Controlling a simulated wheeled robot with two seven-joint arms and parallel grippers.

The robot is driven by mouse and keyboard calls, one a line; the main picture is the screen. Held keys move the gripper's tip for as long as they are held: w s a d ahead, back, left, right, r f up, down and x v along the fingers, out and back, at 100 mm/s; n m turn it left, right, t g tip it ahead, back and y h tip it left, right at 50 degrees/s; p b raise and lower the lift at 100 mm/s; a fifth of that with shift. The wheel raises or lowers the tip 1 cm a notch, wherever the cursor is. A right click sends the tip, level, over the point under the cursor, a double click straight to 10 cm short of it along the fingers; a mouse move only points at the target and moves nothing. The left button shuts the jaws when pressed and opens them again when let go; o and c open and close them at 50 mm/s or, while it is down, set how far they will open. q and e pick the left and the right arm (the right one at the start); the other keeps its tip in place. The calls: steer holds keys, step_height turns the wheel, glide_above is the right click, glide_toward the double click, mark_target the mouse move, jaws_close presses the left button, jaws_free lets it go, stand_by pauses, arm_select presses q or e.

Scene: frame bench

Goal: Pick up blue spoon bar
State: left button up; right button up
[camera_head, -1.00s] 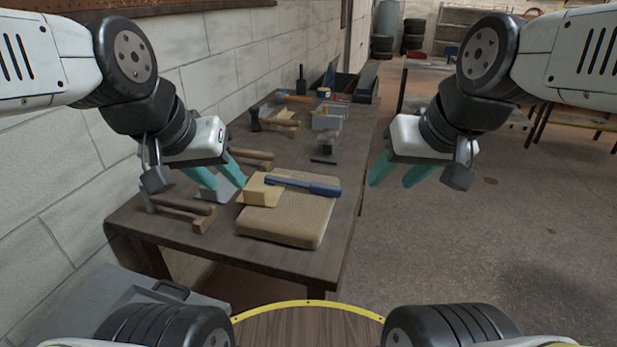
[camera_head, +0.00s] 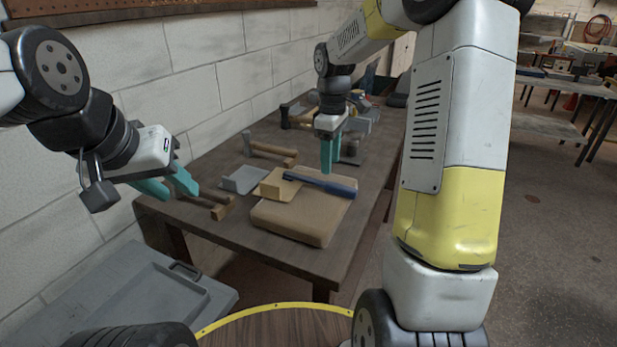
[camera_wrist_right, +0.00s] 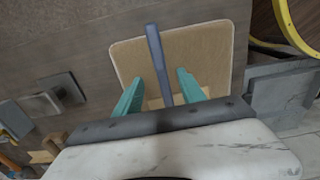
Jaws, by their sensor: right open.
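The blue spoon bar (camera_head: 318,183) lies across the tan padded board (camera_head: 296,221) on the bench, over a pale yellow block (camera_head: 279,187). My right gripper (camera_head: 327,158) is above the bar, pointing down. In the right wrist view the bar (camera_wrist_right: 157,60) runs between the two teal fingers of this gripper (camera_wrist_right: 158,92), which are open and apart from it. Whether the fingertips are level with the bar I cannot tell. My left gripper (camera_head: 172,188) is at the left edge of the bench, its teal fingers spread and empty.
A grey block (camera_head: 243,180) stands left of the yellow block. Wooden clamp-like tools (camera_head: 270,152) lie along the wall side. More tools crowd the far end of the bench (camera_head: 240,236). A grey case (camera_head: 130,300) sits low at the front left.

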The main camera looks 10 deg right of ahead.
mark_target(327, 182)
steer(key=f, duration=0.7)
steer(key=shift+w+a+f, duration=0.15)
steer(key=shift+a+f, duration=0.1)
steer(key=shift+f, duration=0.05)
jaws_close()
